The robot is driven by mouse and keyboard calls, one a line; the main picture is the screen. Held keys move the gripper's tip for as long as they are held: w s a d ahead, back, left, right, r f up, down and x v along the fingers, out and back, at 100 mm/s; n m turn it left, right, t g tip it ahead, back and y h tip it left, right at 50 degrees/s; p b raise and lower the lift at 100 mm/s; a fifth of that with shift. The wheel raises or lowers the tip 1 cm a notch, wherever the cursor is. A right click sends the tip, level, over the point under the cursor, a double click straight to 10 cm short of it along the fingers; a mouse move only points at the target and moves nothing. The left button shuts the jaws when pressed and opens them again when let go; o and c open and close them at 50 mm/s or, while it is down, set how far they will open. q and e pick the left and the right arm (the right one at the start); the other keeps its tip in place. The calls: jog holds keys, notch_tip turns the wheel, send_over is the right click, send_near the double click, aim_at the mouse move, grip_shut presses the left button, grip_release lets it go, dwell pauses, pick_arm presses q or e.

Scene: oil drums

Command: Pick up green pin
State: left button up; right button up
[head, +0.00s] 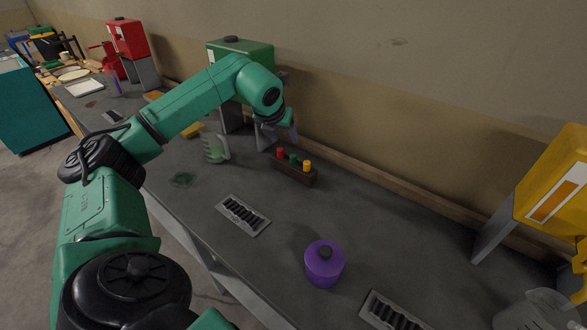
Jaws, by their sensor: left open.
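The green pin (293,158) stands upright in a dark brown block (294,173), between a red pin (280,153) and a yellow-orange pin (307,165). The block sits on the grey bench near the wall. My left gripper (283,134) is open and hangs just above and behind the block, close to the red pin in the picture. It appears apart from the pins, though its fingertips are small and hard to make out. My right gripper does not show.
A clear jug (215,148) with green liquid is left of the block. Green (252,55), red (127,40) and yellow (555,185) drums stand along the wall. The bench (385,230) right of the block is clear.

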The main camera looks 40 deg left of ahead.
pick_arm(q)
jog(key=p, duration=0.3)
send_near(293, 156)
jog(key=p+x, duration=0.2)
jog(key=x, duration=0.6)
jog(key=shift+w+f+p, duration=0.15)
jog(key=shift+p, duration=0.25)
jog(key=shift+w+a+f, duration=0.15)
jog(key=shift+f, duration=0.15)
jog(key=shift+r, duration=0.1)
grip_shut()
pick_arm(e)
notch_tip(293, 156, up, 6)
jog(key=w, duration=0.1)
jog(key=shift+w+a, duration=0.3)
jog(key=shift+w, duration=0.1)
